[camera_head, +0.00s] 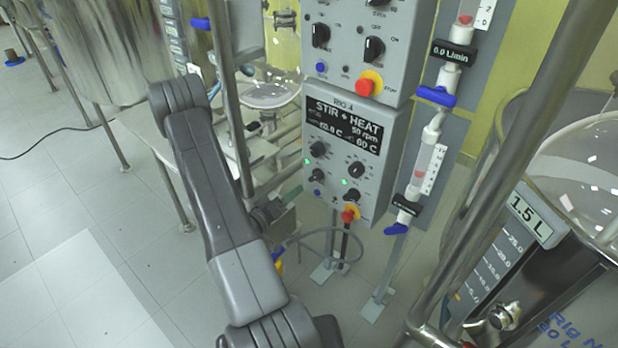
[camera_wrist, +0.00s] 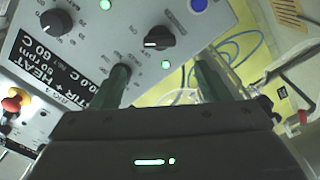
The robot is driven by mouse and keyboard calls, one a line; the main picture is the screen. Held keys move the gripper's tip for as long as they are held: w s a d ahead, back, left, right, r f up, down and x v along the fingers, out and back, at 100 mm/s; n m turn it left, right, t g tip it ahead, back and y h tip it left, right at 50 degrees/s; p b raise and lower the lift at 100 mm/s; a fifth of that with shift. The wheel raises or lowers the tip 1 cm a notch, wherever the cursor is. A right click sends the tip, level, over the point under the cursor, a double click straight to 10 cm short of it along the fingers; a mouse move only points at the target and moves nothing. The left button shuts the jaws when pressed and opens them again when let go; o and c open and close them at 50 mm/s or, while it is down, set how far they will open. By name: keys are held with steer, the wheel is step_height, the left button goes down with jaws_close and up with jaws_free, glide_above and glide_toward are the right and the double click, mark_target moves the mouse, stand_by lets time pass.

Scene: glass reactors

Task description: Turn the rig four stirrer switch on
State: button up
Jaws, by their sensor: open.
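The rig four control box (camera_head: 330,172) has a lit display reading "STIR + HEAT", 50 rpm and 60 C. Its lower-left black switch (camera_head: 316,175), which looks like the stirrer switch, also shows in the wrist view (camera_wrist: 160,38). There its handle lies roughly level, with a white mark at the left end, and a green lamp (camera_wrist: 166,64) beside it is lit. My gripper (camera_wrist: 164,82) is open and empty, close to the box. The switch stands just beyond the gap between the fingers. I cannot tell whether a finger touches the panel.
A similar box (camera_head: 360,40) with a red button sits above. A flow-meter strip (camera_head: 425,165) with blue valves stands to the right. A knob (camera_wrist: 55,22) and a blue button (camera_wrist: 198,5) are near the switch. Metal posts and a glass vessel (camera_head: 590,165) crowd the sides.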

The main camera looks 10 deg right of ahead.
mark_target(312, 178)
steer(key=p+x, duration=0.1)
steer(key=x, duration=0.9)
